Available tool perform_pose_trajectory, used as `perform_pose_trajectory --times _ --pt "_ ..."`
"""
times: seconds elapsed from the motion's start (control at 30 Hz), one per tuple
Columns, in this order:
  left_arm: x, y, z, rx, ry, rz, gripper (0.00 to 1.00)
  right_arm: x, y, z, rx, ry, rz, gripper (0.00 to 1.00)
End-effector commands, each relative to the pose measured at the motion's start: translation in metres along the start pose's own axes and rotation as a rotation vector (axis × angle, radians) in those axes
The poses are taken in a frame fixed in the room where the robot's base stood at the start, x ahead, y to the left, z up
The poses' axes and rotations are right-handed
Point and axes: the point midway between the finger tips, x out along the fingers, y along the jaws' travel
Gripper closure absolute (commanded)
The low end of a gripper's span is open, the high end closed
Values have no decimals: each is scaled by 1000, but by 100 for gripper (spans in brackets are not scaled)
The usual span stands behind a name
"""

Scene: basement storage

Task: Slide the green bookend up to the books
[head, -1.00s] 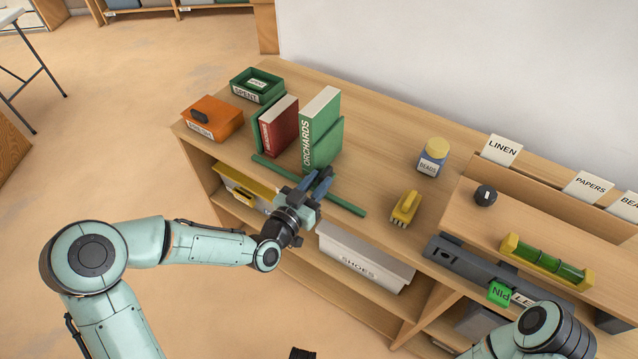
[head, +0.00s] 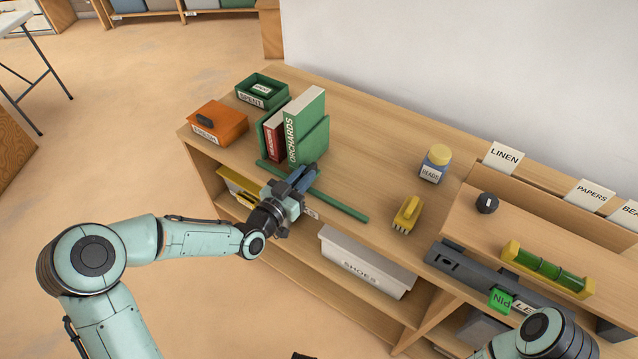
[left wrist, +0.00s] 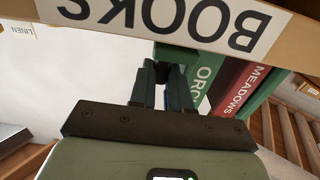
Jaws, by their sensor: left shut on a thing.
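The green bookend (head: 316,146) stands upright on the shelf top, on the right side of the green ORCHARDS book (head: 305,117). The red MEADOWS book (head: 273,138) stands just left of that book. Another green upright piece (head: 262,128) is at its left. My left gripper (head: 304,177) is shut on the bookend at its front edge. In the left wrist view the fingers (left wrist: 163,80) close at the dark green bookend (left wrist: 174,54), beside the ORCHARDS spine (left wrist: 204,72) and the MEADOWS spine (left wrist: 240,90). The fingertips hide the grip point. My right gripper is out of view.
A green rail (head: 340,205) runs along the front edge. An orange box (head: 218,127) and a green SPENT tray (head: 262,92) stand left of the books. A BEADS jar (head: 435,164) and yellow brush (head: 407,214) stand to the right, with clear top between.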

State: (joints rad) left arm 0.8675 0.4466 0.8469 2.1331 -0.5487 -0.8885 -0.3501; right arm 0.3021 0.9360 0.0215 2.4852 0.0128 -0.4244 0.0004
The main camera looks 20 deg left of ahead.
Motion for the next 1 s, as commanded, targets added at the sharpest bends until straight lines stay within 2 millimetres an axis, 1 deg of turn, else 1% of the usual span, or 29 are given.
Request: perform_pose_trajectory --times 0.03,0.1,0.2,0.3,0.53,0.57,0.87,1.0 --pt "1 -15 -5 3 8 -8 100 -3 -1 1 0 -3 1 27" --pt "1 -27 -5 3 8 -6 100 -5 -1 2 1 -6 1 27" --pt "1 -37 -4 2 7 -4 100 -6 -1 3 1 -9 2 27" --pt "1 -40 -3 3 7 -2 100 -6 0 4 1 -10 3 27" --pt "1 -39 -3 3 8 -1 100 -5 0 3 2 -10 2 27" --pt "1 -39 -3 3 8 -1 73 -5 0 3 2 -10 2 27" --pt "0 -38 -2 2 3 0 72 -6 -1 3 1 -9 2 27" --pt "-10 -39 -1 2 0 -2 72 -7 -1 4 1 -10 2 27"
